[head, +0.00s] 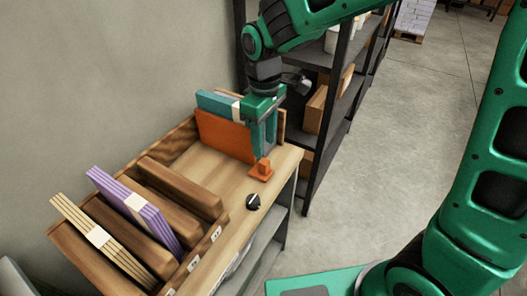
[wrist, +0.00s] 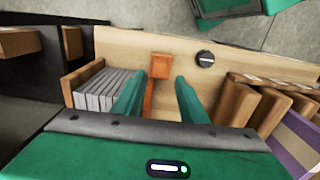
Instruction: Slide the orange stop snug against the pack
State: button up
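The orange stop (head: 224,136) is an upright orange panel with a small block at its front foot, standing on the wooden shelf top. In the wrist view its block (wrist: 161,66) and thin panel edge show between my fingers. The pack (wrist: 100,90) is a row of grey-white page edges left of the stop; its teal cover (head: 216,103) shows behind the panel in the head view. My gripper (head: 265,152) points down at the stop's front end. Its fingers are apart (wrist: 159,77), the left one close to the panel, the right one clear. Any gap between stop and pack is hidden by the left finger.
A round black knob-like disc (head: 253,202) lies on the shelf top near the front edge, and also shows in the wrist view (wrist: 205,59). Bare wood lies between. A dark rack (head: 335,105) stands behind.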

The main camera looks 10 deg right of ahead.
jog(key=shift+r, duration=1.2)
jog(key=s+d+r+m, duration=0.15)
jog(key=d+m, duration=0.25)
jog(key=d, duration=0.6)
jog(key=s+d+r+m, duration=0.1)
jog(key=s+d+m, duration=0.2)
jog(key=d, duration=0.7)
jog(key=s+d+f+m, duration=0.1)
jog(key=s+d+m, duration=0.8)
jog(key=s+d, duration=0.4)
jog(key=s, duration=0.4)
jog(key=shift+s+d+f+m, duration=0.25)
jog(key=shift+s+m, duration=0.05)
jog(key=shift+m, duration=0.1)
